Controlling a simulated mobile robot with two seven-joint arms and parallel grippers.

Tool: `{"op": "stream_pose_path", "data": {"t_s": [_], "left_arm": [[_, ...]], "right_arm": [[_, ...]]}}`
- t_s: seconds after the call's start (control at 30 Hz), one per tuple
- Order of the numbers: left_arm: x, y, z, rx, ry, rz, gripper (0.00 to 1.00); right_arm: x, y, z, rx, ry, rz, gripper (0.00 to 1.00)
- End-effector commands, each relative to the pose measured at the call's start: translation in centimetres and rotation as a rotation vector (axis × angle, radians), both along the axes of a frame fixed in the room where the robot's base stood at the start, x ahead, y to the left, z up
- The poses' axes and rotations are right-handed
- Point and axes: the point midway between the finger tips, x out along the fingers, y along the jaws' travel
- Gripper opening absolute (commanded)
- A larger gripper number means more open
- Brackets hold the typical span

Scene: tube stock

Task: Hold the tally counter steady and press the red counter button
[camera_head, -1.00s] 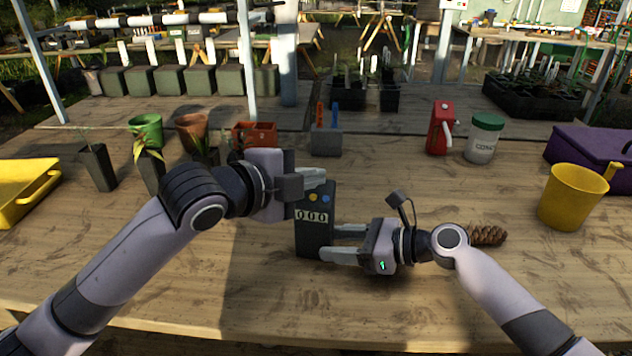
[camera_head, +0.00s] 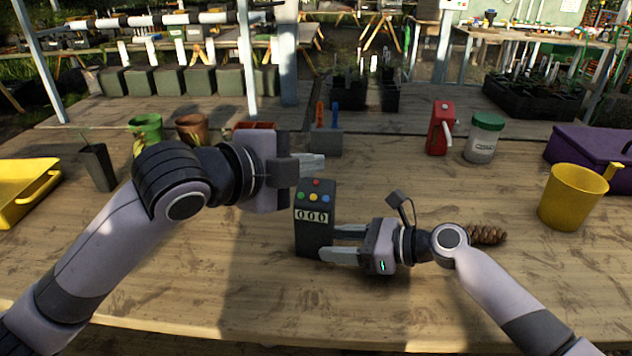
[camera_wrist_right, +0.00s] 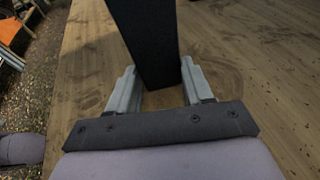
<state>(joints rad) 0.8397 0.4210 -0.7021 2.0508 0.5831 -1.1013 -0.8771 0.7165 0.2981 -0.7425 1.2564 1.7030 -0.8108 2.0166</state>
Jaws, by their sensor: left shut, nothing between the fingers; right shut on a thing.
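The tally counter (camera_head: 314,240) is a dark upright box on the table, its display reading 000. On its sloped top sit a red button (camera_head: 316,183), a green one, a yellow one and a blue one. My right gripper (camera_head: 336,243) is shut on the lower part of the counter from the right; in the right wrist view the dark counter (camera_wrist_right: 145,40) stands between the gripper's fingers (camera_wrist_right: 158,88). My left gripper (camera_head: 318,163) is shut and empty, its fingertips just above and behind the counter's top, apart from the buttons.
A grey block with red and blue sticks (camera_head: 327,140) stands behind the counter. The table front is clear.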

Motion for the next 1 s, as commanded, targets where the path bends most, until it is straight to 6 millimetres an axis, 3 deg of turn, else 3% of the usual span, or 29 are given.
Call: {"op": "stream_pose_path", "data": {"t_s": [0.23,0.27,0.33,0.73,1.0], "left_arm": [[0.0,0.0,0.0,0.000,0.000,0.000,0.00],[0.0,0.0,0.0,0.000,0.000,0.000,0.00],[0.0,0.0,0.0,0.000,0.000,0.000,0.00],[0.0,0.0,0.0,0.000,0.000,0.000,0.00],[0.0,0.0,0.0,0.000,0.000,0.000,0.00]], "right_arm": [[0.0,0.0,0.1,0.001,0.000,0.000,0.34],[0.0,0.0,0.1,0.001,0.000,0.000,0.57],[0.0,0.0,0.1,0.001,0.000,0.000,0.80],[-0.1,-0.6,0.2,0.000,0.000,-0.001,0.80],[-1.5,-5.2,1.6,-0.002,-0.001,-0.003,0.80]]}}
